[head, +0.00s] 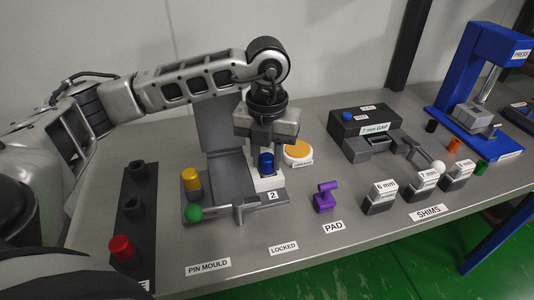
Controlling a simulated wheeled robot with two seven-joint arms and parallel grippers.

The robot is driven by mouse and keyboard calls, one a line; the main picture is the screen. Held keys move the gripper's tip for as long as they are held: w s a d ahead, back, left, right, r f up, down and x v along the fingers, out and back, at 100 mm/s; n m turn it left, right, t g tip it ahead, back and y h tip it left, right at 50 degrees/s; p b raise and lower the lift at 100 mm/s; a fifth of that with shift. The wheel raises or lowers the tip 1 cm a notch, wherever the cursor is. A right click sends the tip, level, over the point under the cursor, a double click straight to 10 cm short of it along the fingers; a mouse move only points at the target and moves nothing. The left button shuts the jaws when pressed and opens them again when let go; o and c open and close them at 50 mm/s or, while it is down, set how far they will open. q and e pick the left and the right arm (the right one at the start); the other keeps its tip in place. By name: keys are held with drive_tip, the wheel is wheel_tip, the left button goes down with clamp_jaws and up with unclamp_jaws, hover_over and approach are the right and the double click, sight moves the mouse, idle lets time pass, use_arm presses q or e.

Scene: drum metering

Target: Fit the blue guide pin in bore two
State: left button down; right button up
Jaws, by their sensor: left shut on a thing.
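The blue guide pin (267,166) stands upright between the fingers of my left gripper (267,154), which is shut on it from above. The pin is directly over the white block (268,183) of the pin mould, behind the label "2" (272,195). The bore mouth is hidden, so I cannot tell how far the pin is in. A yellow pin (191,180) stands at the left end of the pin mould (222,170). My right gripper is out of view.
A red knob (121,248) sits on a dark strip at left. A purple pad (325,198) and several shims (380,197) stand right. An orange disc (298,150) lies behind. A blue press (480,75) is far right.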

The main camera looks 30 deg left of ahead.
sight(267, 156)
use_arm(q)
drive_tip(key=shift+f, duration=0.25)
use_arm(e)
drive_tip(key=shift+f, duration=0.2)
use_arm(q)
drive_tip(key=c, duration=1)
unclamp_jaws()
drive_tip(key=shift+c, duration=0.2)
drive_tip(key=shift+r, duration=0.35)
wheel_tip(267, 156, up, 15)
drive_tip(key=p, duration=0.1)
drive_tip(key=shift+r, duration=0.2)
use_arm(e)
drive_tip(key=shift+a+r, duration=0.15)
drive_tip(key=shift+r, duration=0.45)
